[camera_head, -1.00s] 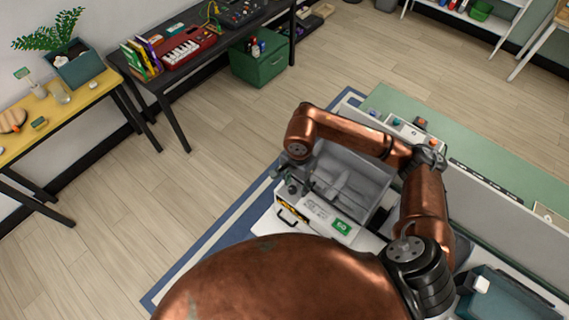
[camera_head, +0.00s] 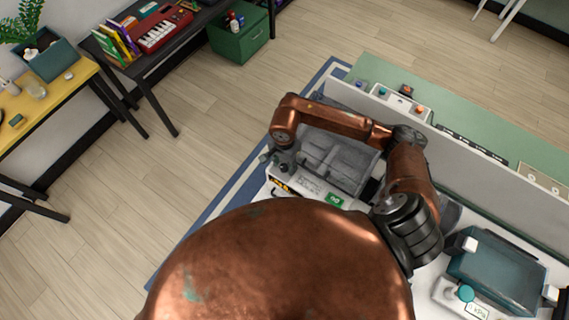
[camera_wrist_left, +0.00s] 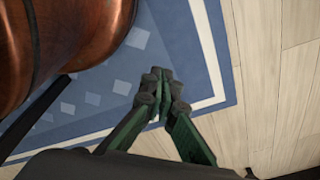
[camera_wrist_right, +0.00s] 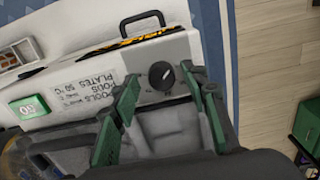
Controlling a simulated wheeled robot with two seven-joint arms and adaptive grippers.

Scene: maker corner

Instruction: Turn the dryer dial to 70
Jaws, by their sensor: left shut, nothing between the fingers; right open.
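The dryer (camera_head: 312,187) is a white box with a printed label about spools and plates, 50 °C. Its black round dial (camera_wrist_right: 161,75) shows in the right wrist view with a light pointer mark. My left gripper (camera_wrist_left: 157,82) is shut and empty above the blue rug, away from the dryer.
A grey open bin (camera_head: 340,160) lies just behind the dryer's panel. A pale upright divider (camera_head: 480,180) runs along the bench. A teal box-like device (camera_head: 495,270) stands at right.

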